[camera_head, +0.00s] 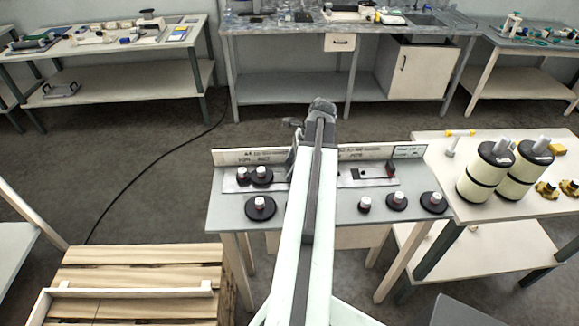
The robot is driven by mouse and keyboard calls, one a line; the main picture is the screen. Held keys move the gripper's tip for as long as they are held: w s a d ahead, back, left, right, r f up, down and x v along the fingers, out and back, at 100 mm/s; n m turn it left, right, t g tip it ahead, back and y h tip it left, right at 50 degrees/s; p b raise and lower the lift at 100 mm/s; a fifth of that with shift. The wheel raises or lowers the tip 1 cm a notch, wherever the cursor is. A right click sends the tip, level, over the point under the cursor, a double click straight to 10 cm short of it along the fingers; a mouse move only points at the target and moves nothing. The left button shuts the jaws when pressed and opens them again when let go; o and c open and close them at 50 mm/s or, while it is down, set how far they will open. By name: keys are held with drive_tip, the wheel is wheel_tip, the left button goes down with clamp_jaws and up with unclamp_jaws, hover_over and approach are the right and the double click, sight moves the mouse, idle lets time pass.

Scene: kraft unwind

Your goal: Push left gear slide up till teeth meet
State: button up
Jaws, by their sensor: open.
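A grey bench (335,208) stands in front of me with a labelled back board. On its left half a pale slide plate (228,186) carries two dark gears with white-topped posts, the left gear (242,181) and the right gear (263,176). They look close together; I cannot tell whether their teeth touch. Another dark gear (260,210) sits in front of them. My arm reaches over the middle of the bench and hides part of it. My gripper (320,106) is at the arm's far end, beyond the back board and apart from the gears. Its fingers are hardly visible.
On the bench's right half are a slotted plate (368,178), a small post (365,204) and two dark gears (397,201), (434,202). A side table (440,150) holds two large rolls (487,172), (525,169). A wooden pallet (140,280) lies front left. Open floor lies behind the bench.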

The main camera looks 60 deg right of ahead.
drive_tip(key=p+v, duration=0.4)
drive_tip(key=v, duration=0.2)
idle(0.3)
